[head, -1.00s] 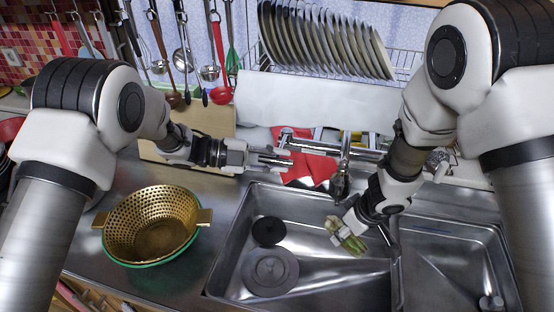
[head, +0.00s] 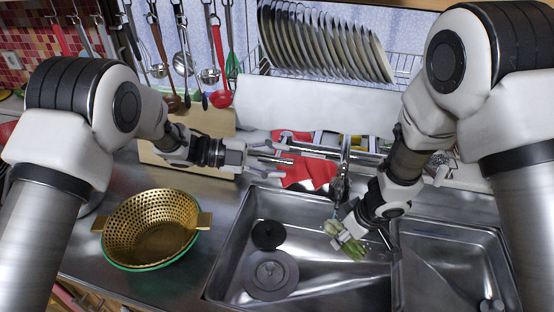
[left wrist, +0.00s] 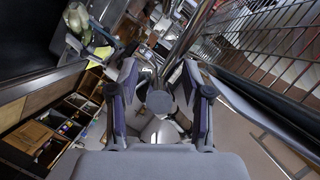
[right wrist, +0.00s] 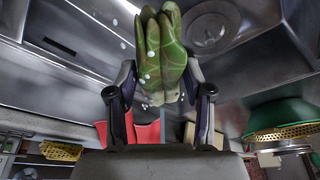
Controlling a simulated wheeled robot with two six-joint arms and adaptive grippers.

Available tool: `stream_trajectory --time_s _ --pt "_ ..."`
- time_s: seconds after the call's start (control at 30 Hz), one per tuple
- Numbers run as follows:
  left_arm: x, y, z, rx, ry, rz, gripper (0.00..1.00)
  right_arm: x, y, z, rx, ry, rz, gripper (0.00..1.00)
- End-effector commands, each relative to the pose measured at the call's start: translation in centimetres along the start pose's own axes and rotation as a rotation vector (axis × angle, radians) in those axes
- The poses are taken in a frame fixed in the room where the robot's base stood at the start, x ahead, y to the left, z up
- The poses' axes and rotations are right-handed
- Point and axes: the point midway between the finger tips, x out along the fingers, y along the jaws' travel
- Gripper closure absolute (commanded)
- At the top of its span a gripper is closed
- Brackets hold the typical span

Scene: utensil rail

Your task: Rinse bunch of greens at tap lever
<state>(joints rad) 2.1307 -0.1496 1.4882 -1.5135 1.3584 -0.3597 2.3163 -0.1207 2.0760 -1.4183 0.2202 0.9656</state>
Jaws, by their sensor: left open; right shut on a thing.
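The bunch of greens (head: 353,248) is in the sink's left basin, just below the tap spout (head: 340,187). My right gripper (head: 346,236) is shut on it; the right wrist view shows the green leaves (right wrist: 160,52) clamped between the fingers. White drops show on and around the leaves, and a thin bluish streak shows under the spout. My left gripper (head: 275,159) is open at the left end of the tap bar (head: 322,152). In the left wrist view a round grey end (left wrist: 159,102), perhaps the tap lever, lies between the open fingers; contact cannot be told.
A gold colander (head: 150,225) stands on the counter left of the sink. A dark stopper (head: 268,234) and round drain (head: 270,275) are in the left basin. Utensils hang at upper left.

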Motion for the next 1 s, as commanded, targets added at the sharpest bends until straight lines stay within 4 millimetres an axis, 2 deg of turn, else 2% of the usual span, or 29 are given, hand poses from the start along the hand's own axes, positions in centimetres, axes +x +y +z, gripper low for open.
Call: stream_trajectory --time_s 0.17,0.4,0.5,0.67,1.0 --pt "-2.8 -0.1 0.1 -0.001 -0.002 -0.005 0.51 0.0 0.0 0.0 0.000 0.000 0.000 0.86" --pt "-9.0 -0.1 0.2 -0.001 -0.002 -0.005 0.51 0.0 0.0 0.0 0.000 0.000 0.000 0.86" --pt "-10.7 0.0 0.2 -0.002 -0.001 -0.002 0.51 0.0 0.0 0.0 0.000 0.000 0.000 0.86" --pt "-11.8 0.1 0.2 -0.003 0.000 0.001 0.51 0.0 0.0 0.0 0.000 0.000 0.000 0.86" --pt "-11.7 0.0 0.2 -0.002 0.000 0.001 0.51 0.0 0.0 0.0 0.000 0.000 0.000 0.86"
